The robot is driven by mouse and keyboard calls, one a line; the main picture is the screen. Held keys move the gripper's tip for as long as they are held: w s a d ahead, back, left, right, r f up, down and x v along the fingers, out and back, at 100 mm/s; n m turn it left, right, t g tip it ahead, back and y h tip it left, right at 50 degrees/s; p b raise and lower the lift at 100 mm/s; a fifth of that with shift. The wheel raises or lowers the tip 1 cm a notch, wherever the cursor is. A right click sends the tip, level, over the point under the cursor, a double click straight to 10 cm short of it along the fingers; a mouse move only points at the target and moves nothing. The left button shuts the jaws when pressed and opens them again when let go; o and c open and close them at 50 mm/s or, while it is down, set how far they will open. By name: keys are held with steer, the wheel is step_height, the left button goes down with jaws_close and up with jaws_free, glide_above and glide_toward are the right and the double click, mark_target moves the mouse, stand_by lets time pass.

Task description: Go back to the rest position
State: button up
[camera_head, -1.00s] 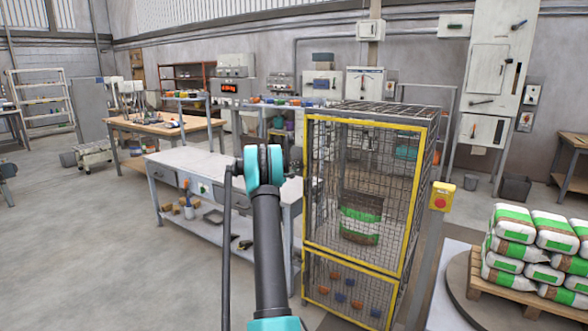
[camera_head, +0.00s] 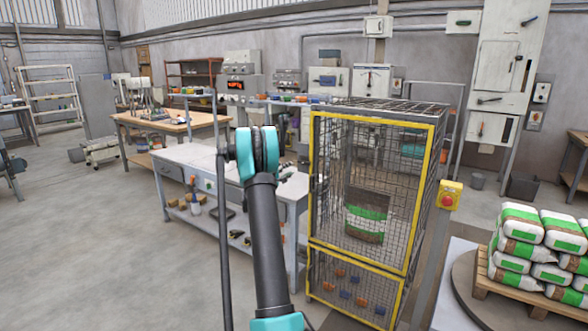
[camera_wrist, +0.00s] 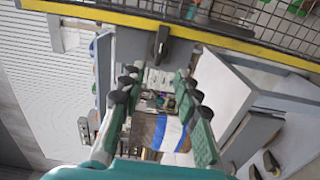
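My arm rises through the middle of the head view, with its teal joint in front of the grey workbench (camera_head: 205,152). My gripper cannot be made out in the head view. In the wrist view my gripper (camera_wrist: 160,92) has its two green, black-padded fingers apart. A brown, white and blue thing (camera_wrist: 165,132) shows between them, and its distance is unclear. A grey plate with a black knob (camera_wrist: 160,45) lies past the fingertips, near a yellow bar (camera_wrist: 180,22) and wire mesh.
A yellow-framed wire cage (camera_head: 368,190) with a green-and-white bag inside stands just right of my arm. A yellow box with a red button (camera_head: 447,198) is on a post beside it. Bags on a pallet (camera_head: 525,283) stand at right. The floor (camera_head: 90,255) at left is clear.

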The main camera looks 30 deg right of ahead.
steer(key=shift+v, duration=0.85)
steer(key=s+a+m+g+y, duration=0.1)
steer(key=s+a+m+y, duration=0.35)
steer(key=s+a, duration=1.15)
steer(key=s+a+f+y, duration=0.4)
steer(key=s+a, duration=0.6)
steer(key=s+a+f+g+y, duration=0.1)
steer(key=s+a+f+y, duration=0.3)
steer(key=s+a, duration=0.6)
steer(key=s+a+f+y, duration=0.4)
steer(key=s+a+f, duration=0.2)
steer(key=s+a, duration=0.4)
steer(key=shift+s+a+g, duration=0.25)
steer(key=shift+s+g, duration=0.05)
steer(key=shift+s, duration=0.2)
